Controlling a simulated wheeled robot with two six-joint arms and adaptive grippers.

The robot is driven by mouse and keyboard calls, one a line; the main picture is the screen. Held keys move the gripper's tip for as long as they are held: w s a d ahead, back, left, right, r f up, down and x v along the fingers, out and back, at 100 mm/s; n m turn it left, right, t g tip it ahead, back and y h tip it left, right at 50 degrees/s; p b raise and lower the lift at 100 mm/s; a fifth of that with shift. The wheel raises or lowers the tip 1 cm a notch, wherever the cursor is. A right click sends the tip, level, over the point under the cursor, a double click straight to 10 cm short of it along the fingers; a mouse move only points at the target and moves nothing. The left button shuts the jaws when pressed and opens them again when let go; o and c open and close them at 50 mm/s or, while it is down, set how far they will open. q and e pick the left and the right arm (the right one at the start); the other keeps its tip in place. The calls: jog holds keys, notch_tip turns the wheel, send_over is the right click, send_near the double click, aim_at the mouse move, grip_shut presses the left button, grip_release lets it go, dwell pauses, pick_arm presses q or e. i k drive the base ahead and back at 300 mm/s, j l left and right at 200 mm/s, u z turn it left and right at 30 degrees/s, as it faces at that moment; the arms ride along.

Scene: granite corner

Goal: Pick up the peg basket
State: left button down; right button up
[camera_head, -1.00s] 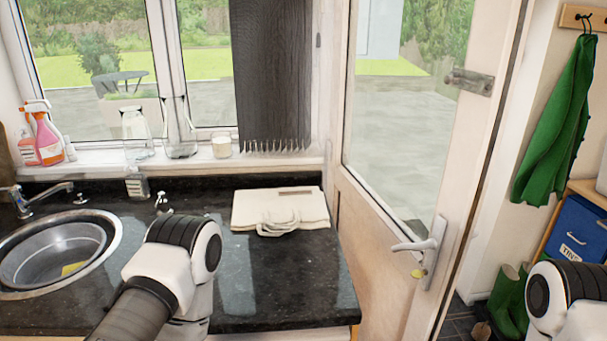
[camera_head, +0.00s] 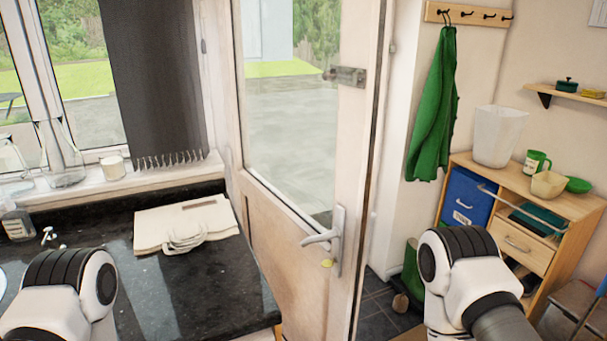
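I cannot clearly identify a peg basket in this view. A small beige bowl-shaped container (camera_head: 548,184) stands on top of the wooden cabinet at the right, but I cannot tell whether it is the basket. A flat cream cloth bag (camera_head: 186,225) with looped handles lies on the dark granite counter. Only upper links of my two arms show, at the lower left and lower right. Both grippers are outside the picture.
A glazed door (camera_head: 350,150) stands between the granite counter (camera_head: 185,285) and the cabinet. A green cloth (camera_head: 433,110) hangs from hooks.

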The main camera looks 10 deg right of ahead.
aim_at(546, 185)
jog(key=z, duration=1.55)
jog(key=i+j+z, duration=0.1)
jog(key=i+z, duration=0.35)
jog(key=i, duration=0.8)
jog(key=i+j+z, duration=0.55)
jog(key=j, duration=0.3)
jog(key=i+j+z, duration=0.4)
jog(key=j, duration=0.3)
jog(key=i+j+z, duration=0.15)
jog(key=j, duration=0.2)
